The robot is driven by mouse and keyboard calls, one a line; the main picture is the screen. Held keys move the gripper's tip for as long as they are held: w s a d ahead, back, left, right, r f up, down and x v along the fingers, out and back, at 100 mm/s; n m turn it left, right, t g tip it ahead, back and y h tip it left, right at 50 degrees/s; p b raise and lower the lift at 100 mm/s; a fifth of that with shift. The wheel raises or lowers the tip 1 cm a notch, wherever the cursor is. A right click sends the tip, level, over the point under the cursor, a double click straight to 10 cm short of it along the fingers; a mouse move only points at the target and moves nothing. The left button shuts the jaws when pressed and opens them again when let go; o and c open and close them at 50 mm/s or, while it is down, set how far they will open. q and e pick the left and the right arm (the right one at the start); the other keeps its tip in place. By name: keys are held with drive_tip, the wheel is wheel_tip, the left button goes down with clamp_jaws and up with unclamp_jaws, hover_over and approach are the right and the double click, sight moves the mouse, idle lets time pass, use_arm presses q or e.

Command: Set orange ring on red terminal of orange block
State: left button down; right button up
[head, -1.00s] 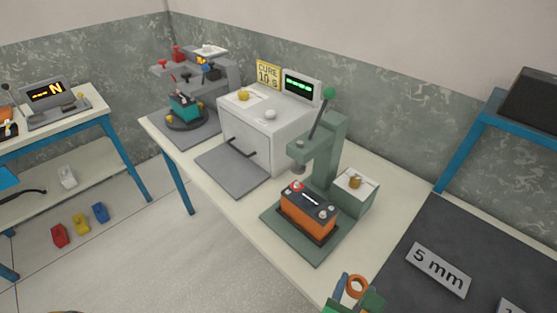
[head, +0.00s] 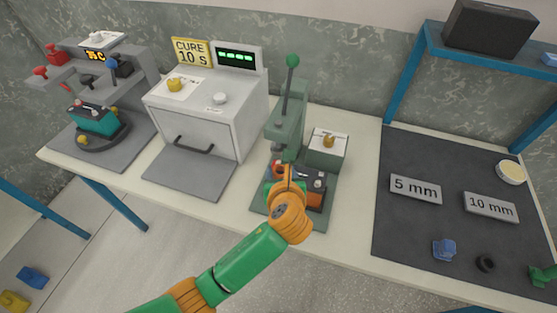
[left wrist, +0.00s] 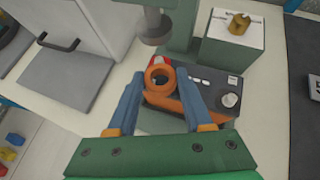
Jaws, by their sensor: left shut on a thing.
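The orange block (left wrist: 172,102) has a dark top and sits on the base of the green press; it shows in the head view (head: 313,196), partly hidden by my arm. Its red terminal (left wrist: 164,60) shows in the left wrist view just beyond the ring. A grey terminal (left wrist: 230,100) is at its right. My left gripper (left wrist: 160,73) is shut on the orange ring (left wrist: 150,76), which is held between the blue fingertips in front of the red terminal. Whether the ring touches the terminal I cannot tell. In the head view my left gripper (head: 284,184) is over the block.
The press ram (left wrist: 155,28) hangs close above the fingertips. The press lever (head: 286,85) stands upright behind. A box with a brass knob (head: 327,150) is to the right. A white oven (head: 205,122) stands left. A dark mat (head: 430,240) lies right.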

sight(279, 165)
use_arm(q)
drive_tip(key=w, duration=0.4)
drive_tip(key=shift+w+a+r, duration=0.1)
drive_tip(key=shift+a, duration=0.15)
drive_tip(key=shift+f, duration=0.65)
drive_tip(key=shift+d+f, duration=0.1)
drive_tip(key=shift+f, duration=0.1)
use_arm(e)
drive_tip(key=shift+a, duration=0.3)
use_arm(q)
drive_tip(key=shift+c, duration=1.5)
unclamp_jaws()
drive_tip(key=shift+f, duration=0.1)
